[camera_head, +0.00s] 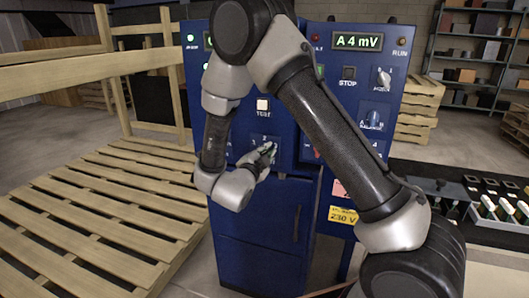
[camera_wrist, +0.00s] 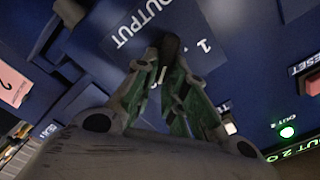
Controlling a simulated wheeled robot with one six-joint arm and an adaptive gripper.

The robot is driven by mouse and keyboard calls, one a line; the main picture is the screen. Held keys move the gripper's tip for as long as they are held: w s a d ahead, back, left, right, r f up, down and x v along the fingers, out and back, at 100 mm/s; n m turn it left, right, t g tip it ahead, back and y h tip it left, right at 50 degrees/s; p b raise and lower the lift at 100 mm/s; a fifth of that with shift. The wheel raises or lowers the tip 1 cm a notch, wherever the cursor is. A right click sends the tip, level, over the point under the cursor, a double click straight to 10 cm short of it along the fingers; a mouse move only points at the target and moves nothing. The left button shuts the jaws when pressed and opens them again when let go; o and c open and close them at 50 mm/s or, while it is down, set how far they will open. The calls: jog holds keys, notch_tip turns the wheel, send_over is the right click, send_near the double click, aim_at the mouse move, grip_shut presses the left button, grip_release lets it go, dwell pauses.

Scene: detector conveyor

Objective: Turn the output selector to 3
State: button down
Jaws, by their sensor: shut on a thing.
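The output selector is a small dark knob (camera_wrist: 172,46) on a blue panel (camera_wrist: 240,45), with the word OUTPUT and the numeral 1 printed near it in the wrist view. My gripper (camera_wrist: 170,58) is shut on this knob, its fingers on either side of it. In the head view my gripper (camera_head: 266,154) is at the panel face, just below the numeral 2, and hides the knob. The fingers cover much of the dial, so the knob's exact pointing is unclear. A green OUT 2 lamp (camera_wrist: 287,132) is lit.
A RESET button (camera_wrist: 313,84) sits beside the selector. Other knobs (camera_head: 384,77) (camera_head: 372,118) and a display reading A 4 mV (camera_head: 358,41) are on the right cabinet. A wooden pallet (camera_head: 100,215) lies at left. A conveyor (camera_head: 495,238) stands at right.

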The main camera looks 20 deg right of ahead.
jog(key=shift+d+m, duration=0.1)
jog(key=shift+m, duration=0.5)
jog(key=c, duration=1.5)
grip_release()
jog(key=shift+f, duration=0.1)
jog(key=shift+o, duration=0.2)
jog(key=v, duration=1.2)
